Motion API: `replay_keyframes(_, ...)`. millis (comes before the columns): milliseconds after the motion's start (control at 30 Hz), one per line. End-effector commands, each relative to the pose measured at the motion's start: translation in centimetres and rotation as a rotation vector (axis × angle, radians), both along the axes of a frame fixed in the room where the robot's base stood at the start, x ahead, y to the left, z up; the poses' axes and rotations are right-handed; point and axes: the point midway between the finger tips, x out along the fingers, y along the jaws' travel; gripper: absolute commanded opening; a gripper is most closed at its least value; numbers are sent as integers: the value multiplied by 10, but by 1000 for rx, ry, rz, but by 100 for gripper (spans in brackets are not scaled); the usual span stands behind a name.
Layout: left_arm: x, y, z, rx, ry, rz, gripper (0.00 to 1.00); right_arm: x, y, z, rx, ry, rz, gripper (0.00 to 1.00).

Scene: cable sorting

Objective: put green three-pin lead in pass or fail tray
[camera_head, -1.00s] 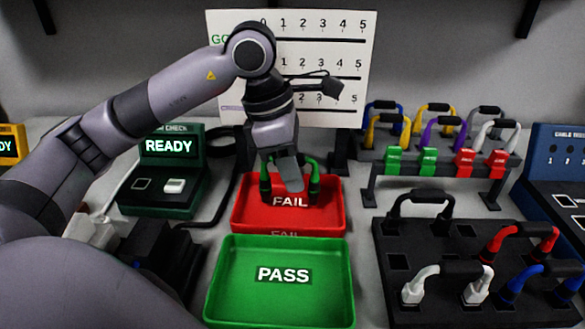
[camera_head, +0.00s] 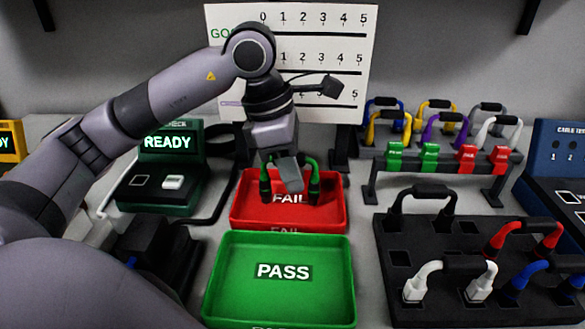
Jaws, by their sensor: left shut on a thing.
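My left gripper (camera_head: 289,170) is shut on the green lead (camera_head: 313,178), over the red FAIL tray (camera_head: 336,211). The lead has a green loop with dark plugs hanging on both sides of the gripper. The plug ends are low within the tray's outline; I cannot tell whether they touch its floor. The pins are not visible. The green PASS tray (camera_head: 280,305) lies in front of the red tray and is empty. My right gripper does not show.
A black socket board (camera_head: 440,240) with black, red, white and blue leads stands at the right. Behind it is a rack (camera_head: 445,165) with green and red tags and several leads. A green READY checker (camera_head: 160,195) is at the left. A white score board (camera_head: 330,60) stands behind.

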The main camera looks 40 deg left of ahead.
Motion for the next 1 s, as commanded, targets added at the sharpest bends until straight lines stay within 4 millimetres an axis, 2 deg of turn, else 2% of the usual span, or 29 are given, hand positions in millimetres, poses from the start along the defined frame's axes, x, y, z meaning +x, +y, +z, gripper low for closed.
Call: replay_keyframes(1000,0,0,-5,-1,-1,0,0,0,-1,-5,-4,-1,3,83)
